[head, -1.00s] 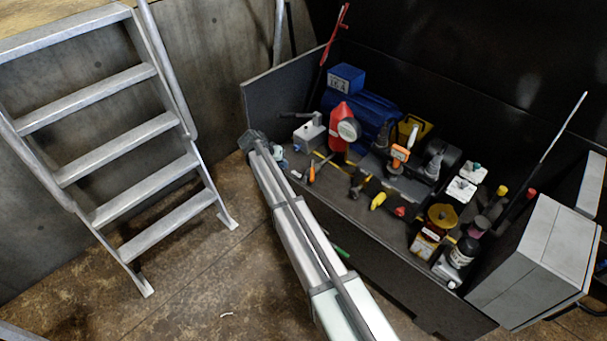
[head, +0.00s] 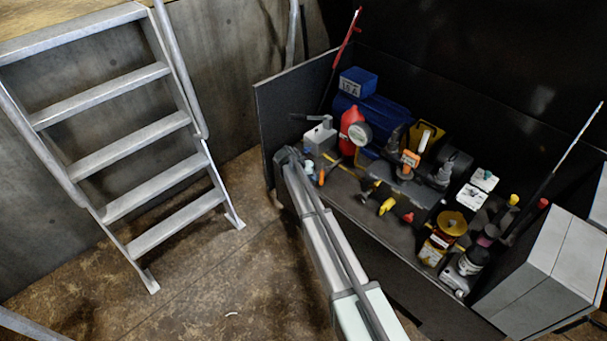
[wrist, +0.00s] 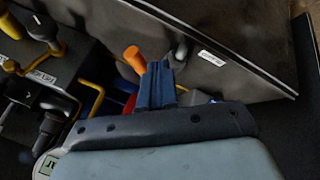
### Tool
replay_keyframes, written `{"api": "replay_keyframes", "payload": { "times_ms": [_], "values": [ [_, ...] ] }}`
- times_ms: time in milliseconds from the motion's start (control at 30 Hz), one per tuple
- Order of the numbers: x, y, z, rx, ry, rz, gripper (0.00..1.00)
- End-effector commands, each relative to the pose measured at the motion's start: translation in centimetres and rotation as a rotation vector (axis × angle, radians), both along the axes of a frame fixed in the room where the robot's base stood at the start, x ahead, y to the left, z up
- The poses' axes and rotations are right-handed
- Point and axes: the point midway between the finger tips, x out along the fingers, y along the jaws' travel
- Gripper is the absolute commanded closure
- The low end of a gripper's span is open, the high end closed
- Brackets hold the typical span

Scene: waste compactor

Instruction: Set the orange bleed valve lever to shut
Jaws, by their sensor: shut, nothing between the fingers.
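An orange lever-like piece (head: 410,159) stands upright on the valve assembly in the middle of the bench in the head view. A smaller orange handle (head: 322,176) lies near the bench's left front. The wrist view shows an orange handle (wrist: 135,58) just left of and beyond my fingertips; I cannot tell which of the two it is. My gripper (wrist: 160,72) has its blue fingers together, with nothing between them. In the head view my gripper (head: 286,154) is at the bench's left front edge, well left of the upright orange piece. Its fingertips are not clear there.
A grey box (head: 320,136), red bottle (head: 350,122) and round gauge (head: 360,134) stand behind my gripper. A blue motor (head: 380,112) is at the back. Yellow-capped and dark bottles crowd the right. A grey side panel (head: 288,105) bounds the left; floor beside the ladder is clear.

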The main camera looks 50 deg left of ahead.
Motion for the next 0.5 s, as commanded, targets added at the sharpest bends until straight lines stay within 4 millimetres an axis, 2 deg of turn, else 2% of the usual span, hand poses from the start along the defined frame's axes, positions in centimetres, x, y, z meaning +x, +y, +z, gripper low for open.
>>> {"api": "replay_keyframes", "payload": {
  "times_ms": [167, 500],
  "values": [
    [0.57, -0.76, -0.16, 0.000, 0.000, 0.000, 1.00],
    [0.67, -0.83, -0.18, 0.000, 0.000, 0.000, 1.00]
  ]
}}
